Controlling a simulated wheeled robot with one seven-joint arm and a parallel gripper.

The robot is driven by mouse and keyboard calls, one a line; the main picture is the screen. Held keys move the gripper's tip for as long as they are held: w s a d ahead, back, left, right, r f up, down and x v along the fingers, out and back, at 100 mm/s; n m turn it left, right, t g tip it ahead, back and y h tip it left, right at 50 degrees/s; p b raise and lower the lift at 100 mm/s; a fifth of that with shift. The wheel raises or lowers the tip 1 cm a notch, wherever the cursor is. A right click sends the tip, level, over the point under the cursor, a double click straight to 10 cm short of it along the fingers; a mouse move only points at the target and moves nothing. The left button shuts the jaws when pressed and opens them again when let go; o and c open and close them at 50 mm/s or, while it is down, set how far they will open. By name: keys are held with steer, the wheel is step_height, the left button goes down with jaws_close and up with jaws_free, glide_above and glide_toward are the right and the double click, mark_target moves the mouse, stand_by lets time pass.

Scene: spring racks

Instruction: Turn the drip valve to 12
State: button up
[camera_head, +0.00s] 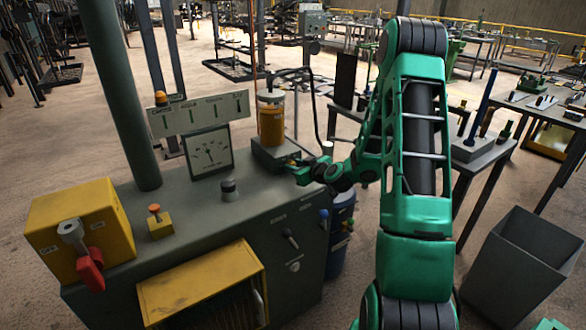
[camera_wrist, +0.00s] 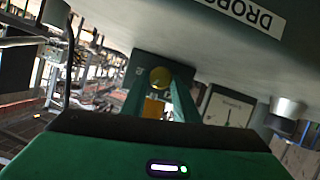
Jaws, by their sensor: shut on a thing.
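The drip valve seems to be the small brass knob (camera_wrist: 161,78) on the front of the dark base block (camera_head: 273,153) under an amber oil reservoir (camera_head: 271,122). In the wrist view my gripper (camera_wrist: 160,88) has one finger on each side of the knob and is shut on it. In the head view my gripper (camera_head: 296,170) reaches the block from the right and covers most of the knob. The valve's setting cannot be read in either view.
A square needle gauge (camera_head: 211,154) stands left of the reservoir, below a labelled panel (camera_head: 198,115). A dark knob (camera_head: 229,189) sits on the grey-green cabinet top (camera_head: 190,208). A yellow box with a red lever (camera_head: 88,272) is at far left. A grey bin (camera_head: 520,262) stands right.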

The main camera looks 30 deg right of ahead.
steer(key=m+y, duration=0.2)
steer(key=m, duration=0.2)
steer(key=shift+s+d+f+y, duration=0.15)
steer(key=shift+d+f+y, duration=0.15)
steer(key=shift+y, duration=0.1)
steer(key=shift+d+f+m+y, duration=0.15)
steer(key=shift+m+y, duration=0.65)
steer(key=shift+m, duration=0.8)
steer(key=o, duration=0.8)
steer(key=shift+s+d+r, duration=0.1)
steer(key=shift+r, duration=0.1)
steer(key=v, duration=1)
steer(key=shift+s+f, duration=0.25)
steer(key=shift+f, duration=0.05)
